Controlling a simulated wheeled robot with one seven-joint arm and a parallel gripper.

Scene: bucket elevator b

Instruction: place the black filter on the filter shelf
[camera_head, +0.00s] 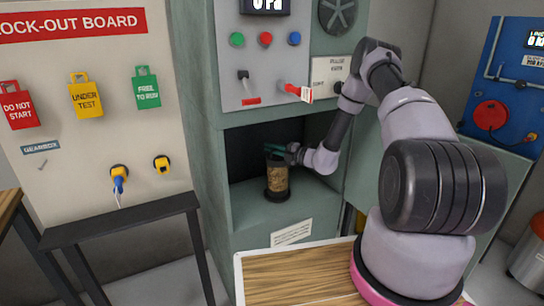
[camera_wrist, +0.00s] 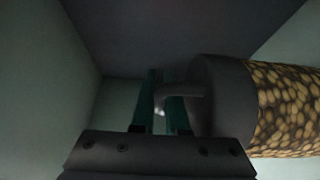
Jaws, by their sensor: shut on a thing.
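The black filter (camera_head: 277,179) is an upright cylinder with a dark cap, a dark base and a tan, grainy middle. It is inside the open recess of the green cabinet, over the filter shelf (camera_head: 315,197). Its base looks on or very close to the shelf; I cannot tell if it touches. My gripper (camera_head: 274,149) reaches in from the right, at the filter's top. In the wrist view its teal fingers (camera_wrist: 163,108) are shut on the grey handle of the filter's cap (camera_wrist: 225,95). The grainy body (camera_wrist: 285,105) also shows there. The far fingertips are partly hidden.
A control panel (camera_head: 272,65) with buttons and levers is above the recess. A wood-topped surface (camera_head: 300,275) is in front. A lock-out board (camera_head: 90,90) and a dark table (camera_head: 120,219) are at left. The shelf has free room right of the filter.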

